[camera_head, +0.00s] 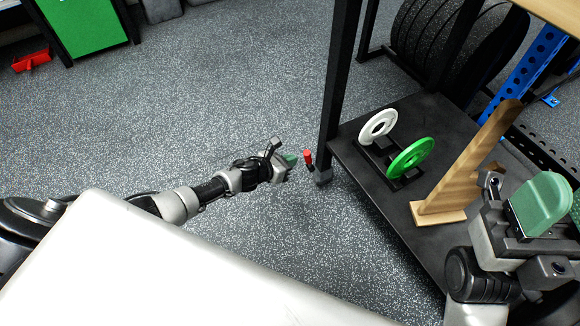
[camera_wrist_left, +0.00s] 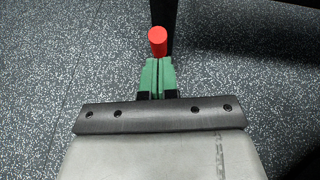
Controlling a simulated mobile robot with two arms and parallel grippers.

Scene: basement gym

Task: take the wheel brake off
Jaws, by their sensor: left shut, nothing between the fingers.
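The wheel brake shows as a small lever with a red end (camera_head: 308,157), low at the foot of the black cart's near left leg (camera_head: 340,85). My left gripper (camera_head: 289,160) is just left of the red end, low over the floor, shut and empty. In the left wrist view the red end (camera_wrist_left: 157,40) lies straight beyond the closed green fingertips (camera_wrist_left: 158,75); whether they touch cannot be told. The wheel itself is hard to make out. My right gripper (camera_head: 540,205) is at the lower right, before the cart; its finger gap is hidden.
The cart's lower shelf (camera_head: 370,190) carries a white ring plate (camera_head: 378,125), a green plate (camera_head: 411,158) on a black rack and a wooden stand (camera_head: 465,170). Dark weight plates (camera_head: 440,40) stand behind. The speckled floor (camera_head: 220,100) left of the cart is clear.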

